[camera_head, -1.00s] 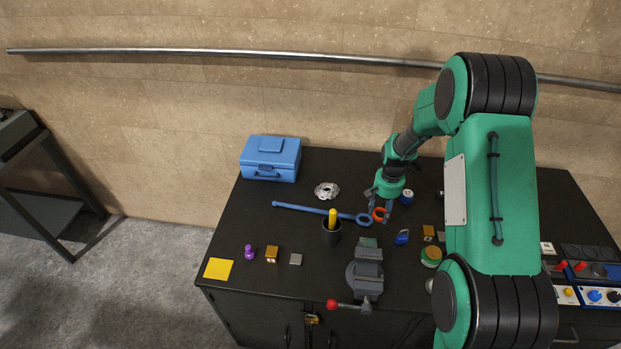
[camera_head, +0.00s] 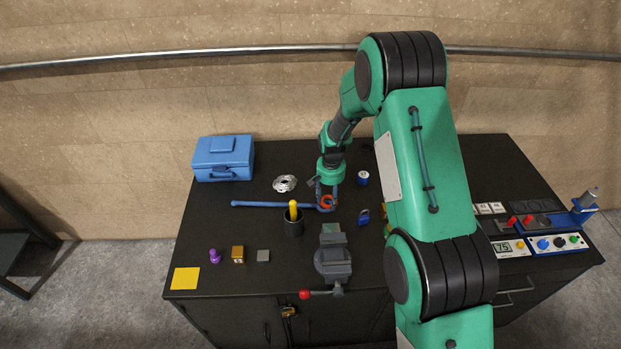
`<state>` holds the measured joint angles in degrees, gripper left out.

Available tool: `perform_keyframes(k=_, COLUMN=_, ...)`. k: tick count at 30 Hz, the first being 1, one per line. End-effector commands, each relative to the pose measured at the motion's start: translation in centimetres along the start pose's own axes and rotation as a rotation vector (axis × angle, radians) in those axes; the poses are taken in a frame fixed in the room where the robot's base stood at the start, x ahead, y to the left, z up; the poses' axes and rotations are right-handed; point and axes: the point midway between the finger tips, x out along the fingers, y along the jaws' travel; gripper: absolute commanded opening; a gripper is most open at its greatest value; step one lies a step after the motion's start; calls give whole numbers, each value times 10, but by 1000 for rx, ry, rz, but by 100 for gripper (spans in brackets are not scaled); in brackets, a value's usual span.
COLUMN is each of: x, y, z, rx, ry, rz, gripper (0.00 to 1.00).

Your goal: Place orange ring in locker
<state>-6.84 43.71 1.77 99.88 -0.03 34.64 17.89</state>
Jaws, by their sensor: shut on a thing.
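The orange ring (camera_head: 326,201) is small and shows at the tips of my gripper (camera_head: 328,195), which points down over the back middle of the black table. My gripper is shut on the ring, though the fingers are small and partly hidden. The ring overlaps the right end of a blue wrench (camera_head: 270,204) in the picture; I cannot tell whether they touch. No open locker shows; the table's front has closed dark cabinet doors (camera_head: 325,318), with a small brass padlock (camera_head: 288,311) on the left one.
A yellow-handled tool stands in a black cup (camera_head: 292,224) just left of my gripper. A grey vise (camera_head: 333,262) is in front. A blue toolbox (camera_head: 223,158), silver disc (camera_head: 285,183), blue can (camera_head: 363,178) and blue padlock (camera_head: 363,216) lie around. My arm hides part of the table's right side.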

Motion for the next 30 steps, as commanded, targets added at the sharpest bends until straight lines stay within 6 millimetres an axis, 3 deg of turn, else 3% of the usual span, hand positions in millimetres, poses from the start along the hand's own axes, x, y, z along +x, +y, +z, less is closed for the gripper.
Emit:
perform_keyframes(k=18, x=8, y=-26, z=-82, rx=0, ry=1, rz=0, gripper=27)
perform_keyframes(k=30, x=13, y=-40, z=-127, rx=0, ry=1, rz=0, gripper=27)
